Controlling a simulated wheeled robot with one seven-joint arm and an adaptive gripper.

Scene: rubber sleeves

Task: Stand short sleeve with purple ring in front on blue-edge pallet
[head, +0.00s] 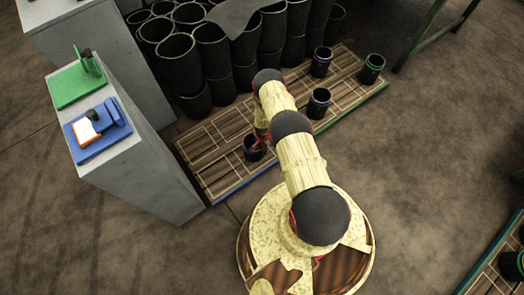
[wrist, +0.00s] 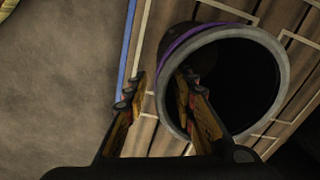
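A short black sleeve with a purple ring (wrist: 184,38) fills the upper right of the wrist view, its grey rim and dark hollow facing the camera. It seems to stand upright on the blue-edge pallet (head: 220,178), near the blue edge; in the head view the sleeve (head: 254,154) is partly covered by my arm. My gripper (wrist: 158,90) straddles the sleeve's near wall, one finger inside the mouth and the other outside. A strip of wood shows between the outer finger and the wall, so the fingers are open. In the head view my gripper is mostly hidden.
More short sleeves stand on the planks to the right: one with a bluish ring (head: 319,103), one with a purple ring (head: 321,62) and one with a green ring (head: 371,69). Tall black sleeves (head: 212,50) crowd behind. A grey cabinet (head: 150,165) stands at left.

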